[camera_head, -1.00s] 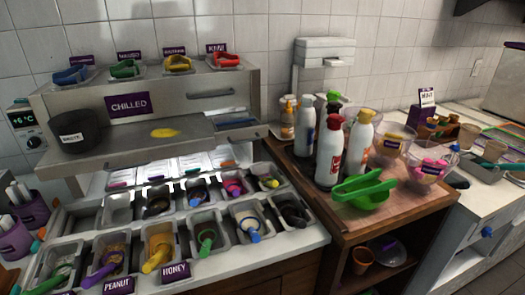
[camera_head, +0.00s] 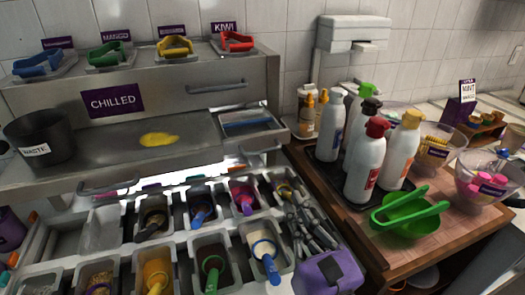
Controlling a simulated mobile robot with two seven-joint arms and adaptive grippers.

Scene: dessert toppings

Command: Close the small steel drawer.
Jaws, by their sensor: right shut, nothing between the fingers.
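The small steel drawer (camera_head: 262,141) is at the right end of the steel chilled unit (camera_head: 190,83), under a closed drawer front with a bar handle. It stands pulled out, and its open top shows something blue inside. My right gripper (camera_head: 292,192), with a purple body and grey linkage fingers, comes in from the bottom. It is shut and empty. It shows over the right end of the topping pans, below the drawer in the picture and apart from it. My left gripper is not in view.
Topping pans (camera_head: 212,250) with scoops fill the front. A black waste bin (camera_head: 40,139) and coloured tongs (camera_head: 110,54) are at left.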

